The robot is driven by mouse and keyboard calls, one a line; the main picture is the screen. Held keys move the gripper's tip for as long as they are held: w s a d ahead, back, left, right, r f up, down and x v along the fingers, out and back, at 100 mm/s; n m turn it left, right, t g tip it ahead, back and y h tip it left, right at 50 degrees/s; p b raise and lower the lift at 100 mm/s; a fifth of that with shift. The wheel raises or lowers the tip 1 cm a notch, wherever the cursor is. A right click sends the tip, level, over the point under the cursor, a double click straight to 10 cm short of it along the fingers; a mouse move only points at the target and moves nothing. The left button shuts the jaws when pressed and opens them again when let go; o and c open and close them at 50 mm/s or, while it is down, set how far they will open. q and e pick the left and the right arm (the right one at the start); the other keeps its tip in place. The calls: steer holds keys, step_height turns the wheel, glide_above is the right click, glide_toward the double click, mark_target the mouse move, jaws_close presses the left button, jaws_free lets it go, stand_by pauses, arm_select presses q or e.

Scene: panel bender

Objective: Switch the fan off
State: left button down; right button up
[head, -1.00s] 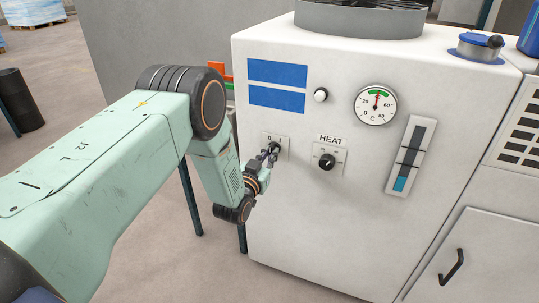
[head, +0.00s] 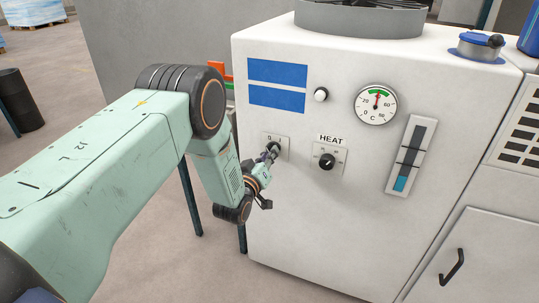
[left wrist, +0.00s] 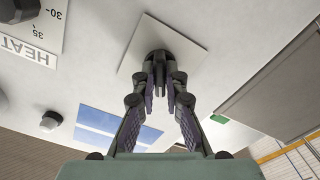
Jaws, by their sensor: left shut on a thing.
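The fan (head: 362,4) sits in a grey round housing on top of the white cabinet, cut by the picture's upper edge. A small switch plate (head: 284,147) with a dark rotary knob (left wrist: 158,58) is on the cabinet's front, left of the HEAT knob. My left gripper (head: 271,151) is at this switch, with its fingers shut on the knob. The left wrist view also shows both fingertips (left wrist: 164,74) closed around the knob, against the pale plate. The fingers hide much of the knob, so its setting is unclear. My right gripper is not in view.
The HEAT knob (head: 327,161) is close on the right. A white button (head: 321,95), a round temperature gauge (head: 376,104) and a level strip (head: 411,156) are on the same panel. A blue-capped filler (head: 480,45) is on top. Floor shows at the left.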

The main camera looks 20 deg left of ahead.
arm_select(q)
steer(key=shift+f, duration=0.1)
stand_by(0.3)
steer(key=c, duration=1.4)
jaws_free()
steer(key=s, duration=1.2)
